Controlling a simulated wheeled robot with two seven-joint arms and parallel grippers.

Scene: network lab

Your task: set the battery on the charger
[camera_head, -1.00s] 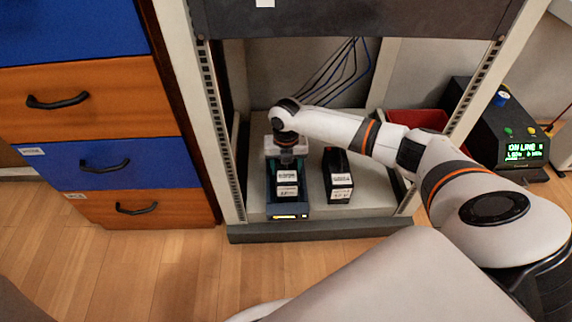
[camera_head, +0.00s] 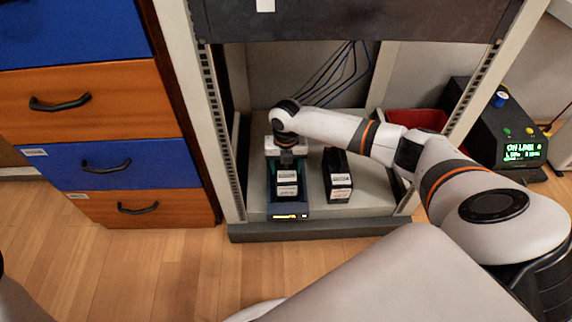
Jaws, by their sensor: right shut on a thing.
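A black battery (camera_head: 287,184) with white labels is in the charger (camera_head: 289,211), a dark blue-grey dock with a lit yellow strip on its front, on the rack's bottom shelf. My right gripper (camera_head: 288,157) reaches down over the battery from above and is shut on it. The fingertips are mostly hidden by the wrist, and I cannot tell whether the battery is fully seated. A second black battery (camera_head: 337,175) with white labels stands on the shelf to the right of the charger. My left gripper is not in view.
The rack posts (camera_head: 212,115) stand on both sides of the shelf (camera_head: 375,200), with a dark panel (camera_head: 350,18) above. A red bin (camera_head: 418,118) is behind my right arm. A black power unit (camera_head: 508,135) with a green display is at right, drawers (camera_head: 95,100) at left.

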